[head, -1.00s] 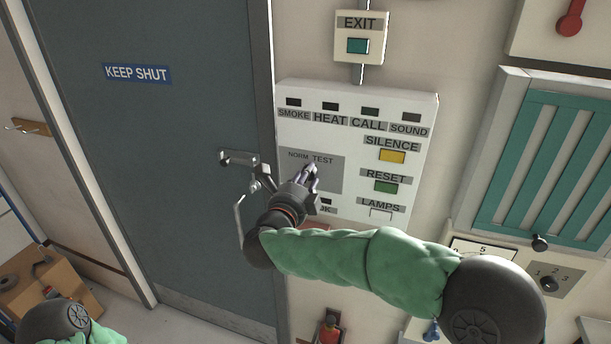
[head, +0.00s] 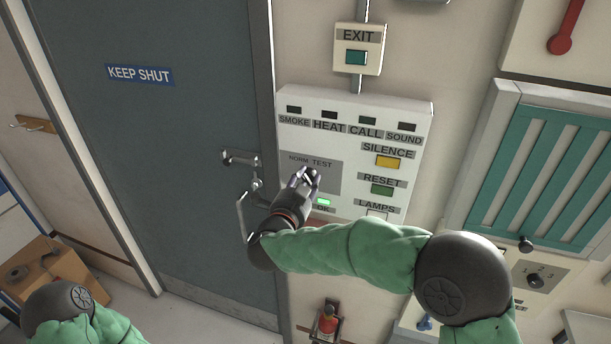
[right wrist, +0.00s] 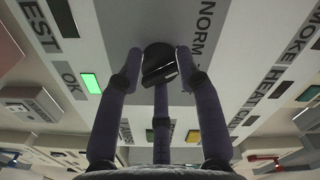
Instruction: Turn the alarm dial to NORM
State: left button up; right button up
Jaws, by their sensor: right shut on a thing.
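The alarm panel (head: 354,168) is a white box on the wall right of the door, with a grey plate marked NORM (head: 298,159) and TEST (head: 322,163). My right gripper (head: 309,174) is at the lower part of this plate. In the right wrist view its fingers (right wrist: 158,70) are closed around the black alarm dial (right wrist: 158,56). The dial is hidden by the fingers in the head view. I cannot tell where its pointer stands. The OK lamp (head: 323,202) glows green and also shows in the right wrist view (right wrist: 91,82). My left gripper is out of view.
The grey door (head: 190,120) with its lever handle (head: 240,158) is close left of my right gripper. The yellow SILENCE button (head: 387,162) and green RESET button (head: 381,190) are right of it. A teal-slatted unit (head: 540,170) stands further right.

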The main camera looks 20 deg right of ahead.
jog(key=shift+n+p, duration=0.3)
jog(key=shift+n, duration=0.3)
jog(key=o, duration=1.1)
jog(key=shift+o, duration=0.2)
jog(key=v, duration=1.2)
